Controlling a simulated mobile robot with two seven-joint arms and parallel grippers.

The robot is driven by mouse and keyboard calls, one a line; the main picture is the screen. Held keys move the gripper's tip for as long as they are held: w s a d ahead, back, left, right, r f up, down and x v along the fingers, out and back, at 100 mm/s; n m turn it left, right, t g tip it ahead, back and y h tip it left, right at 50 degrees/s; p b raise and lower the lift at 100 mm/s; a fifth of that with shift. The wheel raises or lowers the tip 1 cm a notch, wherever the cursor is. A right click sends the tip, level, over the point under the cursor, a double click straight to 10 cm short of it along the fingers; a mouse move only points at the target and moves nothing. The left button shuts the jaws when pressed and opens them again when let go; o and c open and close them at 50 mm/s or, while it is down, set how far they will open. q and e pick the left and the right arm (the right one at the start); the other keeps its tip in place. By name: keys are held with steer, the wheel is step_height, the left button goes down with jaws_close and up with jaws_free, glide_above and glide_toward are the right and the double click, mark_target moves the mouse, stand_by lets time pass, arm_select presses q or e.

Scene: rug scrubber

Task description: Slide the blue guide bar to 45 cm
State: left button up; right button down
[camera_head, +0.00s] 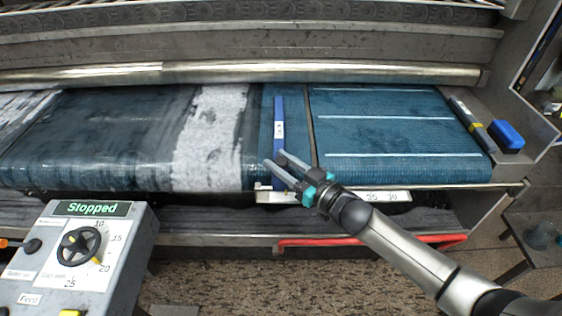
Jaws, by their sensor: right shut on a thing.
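The blue guide bar (279,115) stands across the dark teal belt, left of a dark seam, with a small white label on it. My right gripper (275,161) comes in from the lower right and is shut on the near end of the guide bar, hiding part of it. A white scale strip (390,196) runs along the belt's front edge. No 45 mark can be made out. My left gripper is not in view.
A grey control box (85,255) with a "Stopped" display and a dial stands at the lower left. A pale wet rug strip (210,140) lies left of the bar. A blue block (507,135) sits at the right edge. A red rail (330,241) runs below. The belt right of the bar is clear.

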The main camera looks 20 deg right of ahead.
stand_by(0.9)
steer(key=s+d, duration=0.1)
steer(key=d, duration=0.2)
steer(key=s+d+p, duration=0.1)
steer(key=d, duration=0.3)
steer(key=s+d, duration=0.1)
steer(key=d, duration=0.2)
steer(key=shift+d, duration=0.35)
steer(key=shift+c, duration=2.4)
jaws_free()
steer(key=shift+s, duration=0.15)
steer(key=p+v, duration=0.2)
steer(key=v, duration=1.3)
